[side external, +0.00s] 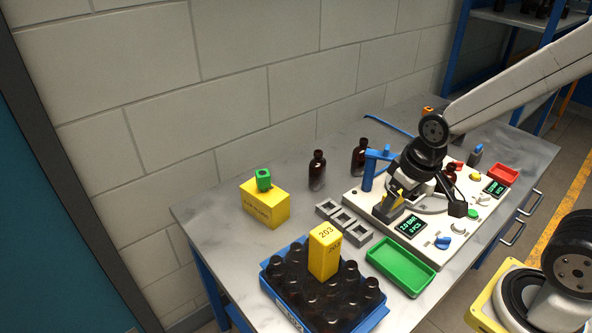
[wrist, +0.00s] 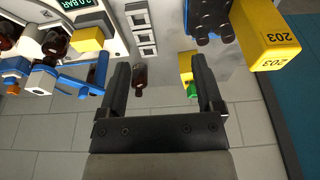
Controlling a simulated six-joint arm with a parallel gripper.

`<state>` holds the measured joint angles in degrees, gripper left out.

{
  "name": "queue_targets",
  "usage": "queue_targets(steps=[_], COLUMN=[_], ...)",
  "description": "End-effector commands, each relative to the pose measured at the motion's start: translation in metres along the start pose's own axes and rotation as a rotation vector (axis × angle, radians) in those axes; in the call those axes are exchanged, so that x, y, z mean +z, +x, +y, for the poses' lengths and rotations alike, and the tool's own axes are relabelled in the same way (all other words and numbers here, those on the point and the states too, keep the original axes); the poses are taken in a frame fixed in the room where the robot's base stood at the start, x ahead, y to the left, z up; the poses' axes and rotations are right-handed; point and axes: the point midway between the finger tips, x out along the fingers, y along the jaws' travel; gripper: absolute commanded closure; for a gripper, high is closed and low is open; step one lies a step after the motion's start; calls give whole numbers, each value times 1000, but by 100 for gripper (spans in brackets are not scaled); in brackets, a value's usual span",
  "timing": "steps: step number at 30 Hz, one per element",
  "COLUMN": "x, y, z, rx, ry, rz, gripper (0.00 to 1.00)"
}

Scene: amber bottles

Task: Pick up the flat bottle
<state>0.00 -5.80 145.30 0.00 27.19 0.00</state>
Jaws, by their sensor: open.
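Several dark amber bottles are in view; I cannot tell for sure which is the flat one. One bottle (side external: 317,170) stands upright near the wall; another bottle (side external: 359,157) stands to its right, by the blue stand. A third bottle (side external: 450,172) is partly hidden behind my arm. More dark bottles (side external: 368,292) fill the blue crate (side external: 284,311) in front. My gripper (side external: 388,210) hangs over the white machine, tilted. In the wrist view my gripper (wrist: 160,70) is open and empty, and a bottle (wrist: 139,80) shows beyond the gap between its fingers.
A yellow box (side external: 325,252) marked 203 rises from the crate. A yellow block (side external: 264,206) bears a green part (side external: 263,179). A grey frame (side external: 343,224), a green tray (side external: 401,266) and the white machine (side external: 360,200) take up the middle. The left table corner is bare.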

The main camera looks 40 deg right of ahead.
Motion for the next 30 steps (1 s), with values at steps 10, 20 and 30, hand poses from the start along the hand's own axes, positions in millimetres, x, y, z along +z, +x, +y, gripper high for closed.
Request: queue_targets(steps=[10, 20, 30], x=[-9, -35, -86], y=[-20, -18, -12], z=[2, 11, 35], rx=[-5, -37, -116], ry=[33, 226, 604], rz=[-7, -43, -115], gripper=[15, 15, 15])
